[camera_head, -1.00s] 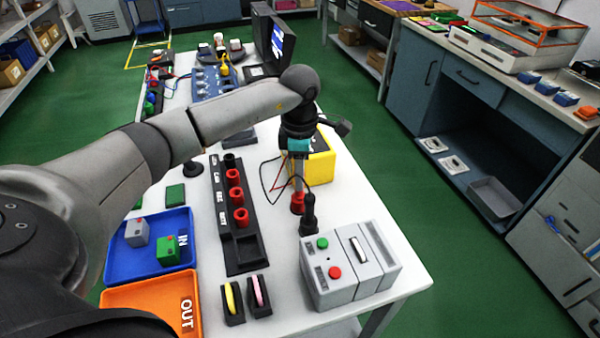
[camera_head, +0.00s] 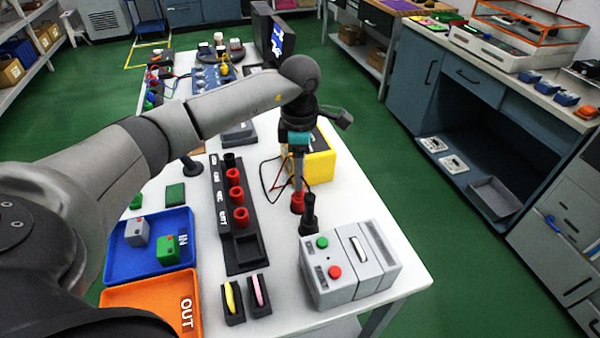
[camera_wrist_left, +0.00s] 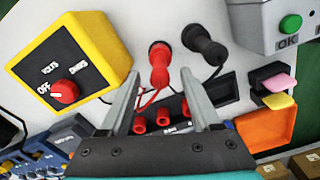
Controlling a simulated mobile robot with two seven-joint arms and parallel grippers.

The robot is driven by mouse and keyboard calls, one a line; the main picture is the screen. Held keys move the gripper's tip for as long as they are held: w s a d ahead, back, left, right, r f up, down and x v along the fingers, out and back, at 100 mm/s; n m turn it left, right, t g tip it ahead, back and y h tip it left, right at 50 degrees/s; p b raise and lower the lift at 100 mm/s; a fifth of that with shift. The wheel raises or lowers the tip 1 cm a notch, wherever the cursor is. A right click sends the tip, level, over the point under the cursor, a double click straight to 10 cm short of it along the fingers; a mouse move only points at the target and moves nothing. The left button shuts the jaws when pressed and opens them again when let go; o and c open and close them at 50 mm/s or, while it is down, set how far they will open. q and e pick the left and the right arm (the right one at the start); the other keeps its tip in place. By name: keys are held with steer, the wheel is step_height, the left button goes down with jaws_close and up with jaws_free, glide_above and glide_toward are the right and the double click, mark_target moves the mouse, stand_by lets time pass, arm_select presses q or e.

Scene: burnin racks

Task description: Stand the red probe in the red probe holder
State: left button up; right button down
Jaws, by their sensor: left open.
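The red probe (camera_head: 298,199) stands about upright beside the black probe (camera_head: 308,213), near the back of the grey box. In the left wrist view the red probe (camera_wrist_left: 159,68) points up toward the camera; a dark reddish ring at its foot looks like the red probe holder (camera_wrist_left: 156,46). Seating depth is hard to tell. My left gripper (camera_head: 298,182) is above the red probe, pointing down. In the left wrist view my left gripper (camera_wrist_left: 158,76) is open, with one finger on either side of the probe and gaps between. My right gripper is not in view.
The yellow multimeter (camera_head: 318,160) stands close behind the probes, with thin leads. The grey box with buttons (camera_head: 345,275) is in front. A black rack with red cups (camera_head: 245,250) is to the left, beside the blue tray (camera_head: 120,268) and orange tray (camera_head: 130,292).

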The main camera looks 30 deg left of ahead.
arm_select(q)
step_height(320, 180, up, 14)
steer(key=p, duration=0.1)
steer(key=shift+f, duration=0.25)
steer(key=shift+s+f, duration=0.1)
stand_by(0.6)
